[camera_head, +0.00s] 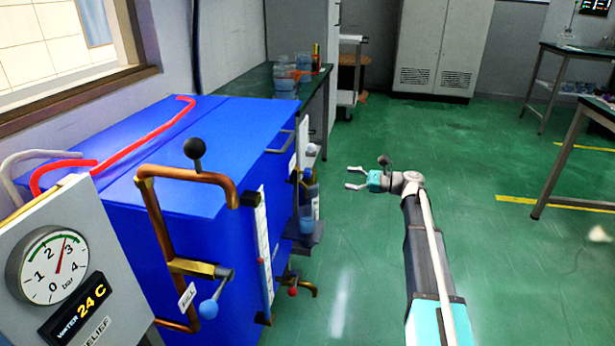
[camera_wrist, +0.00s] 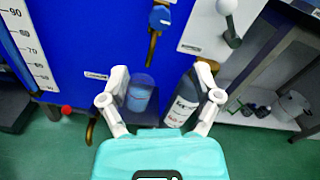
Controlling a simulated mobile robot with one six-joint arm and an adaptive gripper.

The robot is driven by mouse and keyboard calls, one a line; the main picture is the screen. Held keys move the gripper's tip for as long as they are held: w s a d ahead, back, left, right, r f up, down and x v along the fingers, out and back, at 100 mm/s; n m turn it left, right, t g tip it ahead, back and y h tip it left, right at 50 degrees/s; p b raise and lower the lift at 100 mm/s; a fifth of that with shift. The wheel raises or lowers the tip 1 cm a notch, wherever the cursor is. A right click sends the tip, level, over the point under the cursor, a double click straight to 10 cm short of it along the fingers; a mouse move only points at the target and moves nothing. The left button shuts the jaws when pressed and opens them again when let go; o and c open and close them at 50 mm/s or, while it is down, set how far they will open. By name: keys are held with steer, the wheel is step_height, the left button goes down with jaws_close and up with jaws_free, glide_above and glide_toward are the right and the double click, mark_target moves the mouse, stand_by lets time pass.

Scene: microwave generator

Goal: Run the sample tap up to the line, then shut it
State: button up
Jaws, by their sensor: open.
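The sample tap shows in the wrist view as a blue handle (camera_wrist: 160,18) with a brass spout (camera_wrist: 153,46) pointing down, on the front of the blue cabinet. Below it stands a clear bluish beaker (camera_wrist: 139,96) with a thin red line; its water level is hard to tell. In the head view the beaker (camera_head: 306,219) sits on a small shelf at the cabinet's side. My gripper (camera_head: 351,178) is open and empty, right of and apart from the tap. In the wrist view my gripper's fingers (camera_wrist: 162,78) spread before the beaker, with a dark bottle (camera_wrist: 182,100) behind the right finger.
A lever with a white ball (camera_wrist: 227,8) is right of the tap. A copper pipe (camera_head: 155,215) with a blue-knobbed lever (camera_head: 208,308) and a red-knobbed valve (camera_head: 292,291) jut from the cabinet (camera_head: 225,250). Green floor (camera_head: 360,260) is clear around my arm.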

mark_target(311, 174)
steer(key=shift+a, duration=0.15)
steer(key=w+a, duration=0.1)
steer(key=a, duration=0.8)
steer(key=w+a, duration=0.1)
steer(key=a, duration=0.3)
steer(key=shift+w+a, duration=0.15)
steer(key=shift+w, duration=0.15)
jaws_close()
